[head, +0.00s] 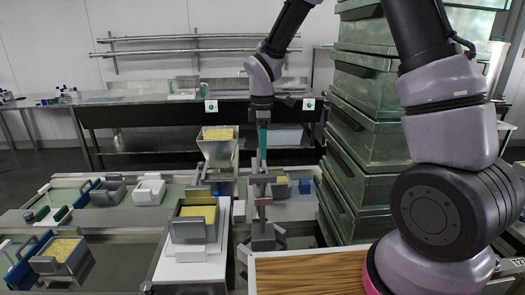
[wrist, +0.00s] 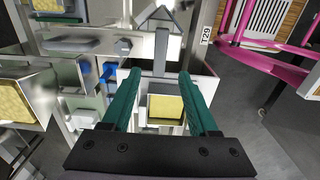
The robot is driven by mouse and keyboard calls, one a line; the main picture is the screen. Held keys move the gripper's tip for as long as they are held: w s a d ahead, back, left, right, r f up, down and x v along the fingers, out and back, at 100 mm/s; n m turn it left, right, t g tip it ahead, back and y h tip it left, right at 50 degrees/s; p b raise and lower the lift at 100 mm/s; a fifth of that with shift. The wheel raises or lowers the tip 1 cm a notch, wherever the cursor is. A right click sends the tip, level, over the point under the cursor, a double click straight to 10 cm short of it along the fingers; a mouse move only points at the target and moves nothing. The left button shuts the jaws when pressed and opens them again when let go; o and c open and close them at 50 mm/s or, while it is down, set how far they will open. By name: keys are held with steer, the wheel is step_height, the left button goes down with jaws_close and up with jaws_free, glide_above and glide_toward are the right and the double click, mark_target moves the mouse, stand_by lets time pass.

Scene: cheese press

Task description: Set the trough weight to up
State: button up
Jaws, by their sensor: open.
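My gripper (head: 262,160) points down with its green fingers apart. It is above a grey upright piece (head: 262,205) with a crossbar and a dark block at its foot. In the wrist view my gripper (wrist: 159,75) is open, with nothing held between its fingers. A grey bar (wrist: 160,52) shows just beyond the fingertips, and a box with a yellow block (wrist: 165,107) shows between the fingers. I cannot tell whether the bar touches a finger. Which grey piece is the trough weight, and whether it is up, I cannot tell for sure.
A steel hopper of yellow curd (head: 217,153) stands left of my gripper. A box with yellow curd (head: 197,211) and a grey front plate is nearer. Stacked green crates (head: 365,130) rise close on the right. A wooden-topped surface (head: 310,275) lies in front.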

step_height(320, 180, up, 10)
steer(key=shift+f, duration=0.25)
